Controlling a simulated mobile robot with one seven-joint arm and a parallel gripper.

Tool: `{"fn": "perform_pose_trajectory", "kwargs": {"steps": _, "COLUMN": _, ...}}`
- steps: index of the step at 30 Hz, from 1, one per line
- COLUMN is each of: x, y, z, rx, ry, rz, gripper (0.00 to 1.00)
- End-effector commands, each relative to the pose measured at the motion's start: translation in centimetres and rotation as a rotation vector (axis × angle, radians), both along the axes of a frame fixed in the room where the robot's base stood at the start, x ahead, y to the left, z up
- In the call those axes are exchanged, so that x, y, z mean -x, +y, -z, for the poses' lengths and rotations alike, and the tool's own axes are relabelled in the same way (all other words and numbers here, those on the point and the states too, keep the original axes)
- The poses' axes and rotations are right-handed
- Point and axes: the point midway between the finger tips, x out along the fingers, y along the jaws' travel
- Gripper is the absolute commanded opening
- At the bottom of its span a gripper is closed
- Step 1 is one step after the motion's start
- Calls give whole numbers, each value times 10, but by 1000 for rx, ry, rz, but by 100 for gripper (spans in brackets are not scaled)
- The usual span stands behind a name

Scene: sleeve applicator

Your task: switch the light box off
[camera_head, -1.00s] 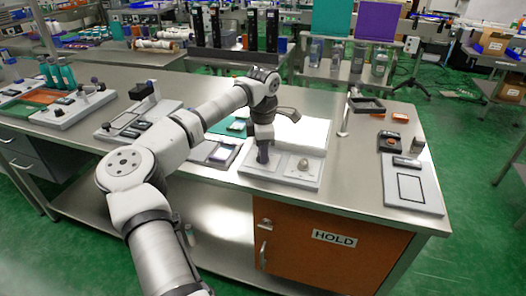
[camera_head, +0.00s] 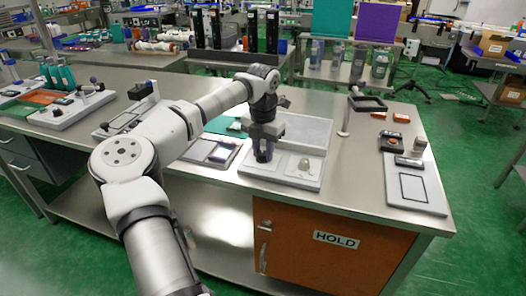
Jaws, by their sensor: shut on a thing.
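The light box (camera_head: 309,132) stands on the steel bench at the middle right. Its flat panel looks dull grey and unlit. Its pale front base (camera_head: 284,180) carries a small rounded silver knob (camera_head: 304,164) at the right. My gripper (camera_head: 263,157) points down at the left part of this base, left of the silver knob. It is shut on a control there, which the fingers mostly hide. My wrist covers the panel's left edge.
A grey board (camera_head: 415,189) with a black outline lies at the bench's right end. A small flat device (camera_head: 220,154) lies just left of the base. Bare steel lies between base and board.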

Motion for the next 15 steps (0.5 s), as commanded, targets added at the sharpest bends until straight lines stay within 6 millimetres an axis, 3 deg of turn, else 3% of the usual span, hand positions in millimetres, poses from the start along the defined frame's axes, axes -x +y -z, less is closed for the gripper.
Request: {"fn": "perform_pose_trajectory", "kwargs": {"steps": 15, "x": 0, "y": 0, "z": 0, "rx": 0, "ry": -1, "rz": -192, "gripper": 6}}
